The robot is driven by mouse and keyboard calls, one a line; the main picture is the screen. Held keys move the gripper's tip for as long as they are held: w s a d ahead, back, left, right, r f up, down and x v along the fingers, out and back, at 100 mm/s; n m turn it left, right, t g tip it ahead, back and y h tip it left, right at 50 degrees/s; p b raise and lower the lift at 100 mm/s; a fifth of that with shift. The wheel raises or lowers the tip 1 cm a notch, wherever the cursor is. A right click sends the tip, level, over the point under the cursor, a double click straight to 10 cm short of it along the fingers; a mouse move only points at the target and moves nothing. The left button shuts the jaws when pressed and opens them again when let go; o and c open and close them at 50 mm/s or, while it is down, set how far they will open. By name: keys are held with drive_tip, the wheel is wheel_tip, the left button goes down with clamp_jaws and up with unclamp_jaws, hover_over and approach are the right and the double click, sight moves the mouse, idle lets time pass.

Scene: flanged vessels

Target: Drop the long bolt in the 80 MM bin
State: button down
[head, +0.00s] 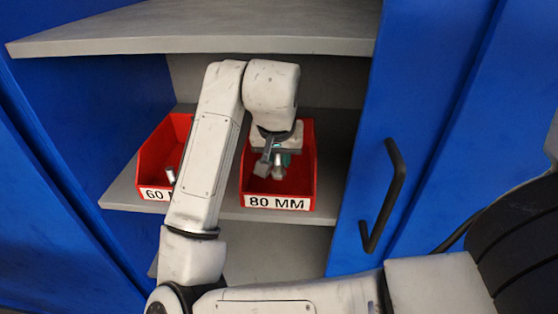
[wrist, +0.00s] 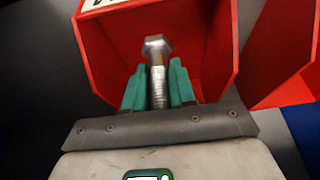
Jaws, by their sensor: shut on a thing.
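The long bolt (wrist: 157,70) is silver with a hex head and a threaded shank. My gripper (wrist: 158,88) is shut on its shank, with the green fingers on either side and the head pointing away from the palm. In the head view my gripper (head: 277,160) is over the red 80 MM bin (head: 278,203), within its outline, and the bolt shows below the fingers. In the wrist view the open red 80 MM bin (wrist: 108,45) surrounds the bolt head. How deep the bolt is inside cannot be told.
A red 60 MM bin (head: 155,150) stands to the left on the same shelf (head: 225,213), with a metal piece (head: 170,174) in it. A grey upper shelf (head: 200,32) is above my arm. A blue door (head: 415,120) with a black handle (head: 388,195) is on the right.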

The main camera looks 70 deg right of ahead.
drive_tip(key=shift+x, duration=2)
drive_tip(key=shift+d+f+b, duration=0.1)
drive_tip(key=shift+f+b, duration=0.25)
drive_tip(key=shift+f, duration=0.2)
drive_tip(key=c, duration=0.9)
unclamp_jaws()
drive_tip(key=v, duration=0.4)
drive_tip(key=shift+d+r+p, duration=0.2)
drive_tip(key=shift+r+p, duration=0.05)
drive_tip(key=shift+p, duration=0.05)
drive_tip(key=s+a, duration=0.1)
drive_tip(key=a, duration=0.2)
drive_tip(key=s+a+b, duration=0.1)
drive_tip(key=a, duration=0.3)
drive_tip(key=s+a+b, duration=0.1)
drive_tip(key=a, duration=0.3)
drive_tip(key=shift+s+a+f, duration=0.1)
drive_tip(key=shift+s+a, duration=0.1)
drive_tip(key=shift+s, duration=0.2)
